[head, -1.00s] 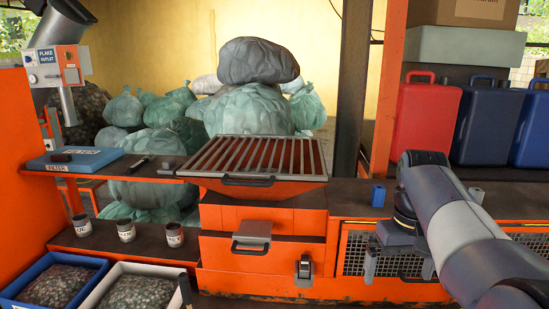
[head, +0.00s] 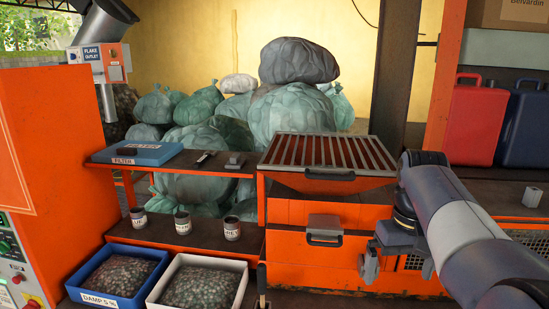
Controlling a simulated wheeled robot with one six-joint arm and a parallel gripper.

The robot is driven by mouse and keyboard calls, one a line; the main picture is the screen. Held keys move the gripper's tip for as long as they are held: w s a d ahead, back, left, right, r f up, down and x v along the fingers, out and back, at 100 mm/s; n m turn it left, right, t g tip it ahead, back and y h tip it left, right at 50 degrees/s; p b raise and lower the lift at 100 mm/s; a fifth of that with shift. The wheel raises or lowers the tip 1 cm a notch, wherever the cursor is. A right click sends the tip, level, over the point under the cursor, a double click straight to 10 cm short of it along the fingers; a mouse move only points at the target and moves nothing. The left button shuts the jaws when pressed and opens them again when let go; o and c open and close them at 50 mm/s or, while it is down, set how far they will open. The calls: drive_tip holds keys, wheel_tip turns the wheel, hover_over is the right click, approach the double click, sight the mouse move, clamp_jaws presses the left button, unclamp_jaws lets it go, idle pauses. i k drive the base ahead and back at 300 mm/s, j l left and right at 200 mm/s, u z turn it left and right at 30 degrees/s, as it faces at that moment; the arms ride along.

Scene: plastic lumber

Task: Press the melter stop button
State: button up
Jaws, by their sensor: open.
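A control panel (head: 14,262) shows at the lower left edge on the side of an orange cabinet, cut off by the frame. It has a green part, small knobs and a red button (head: 33,303) near the bottom, partly out of view. I cannot read its labels, so I cannot tell whether this is the melter stop button. My gripper (head: 398,265) is at the right, far from the panel, in front of the orange bench. It is open and pointing down, with nothing seen between its fingers.
A barred hopper (head: 328,182) tops the orange bench. A blue filter box (head: 138,153) lies on a shelf. Several small cups, a blue bin (head: 78,293) and a white bin (head: 152,299) of flakes stand between the panel and my gripper. Red and blue cases stand right.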

sight(16, 280)
drive_tip(key=j+u, duration=0.2)
drive_tip(key=j, duration=1.55)
drive_tip(key=i+u, duration=0.05)
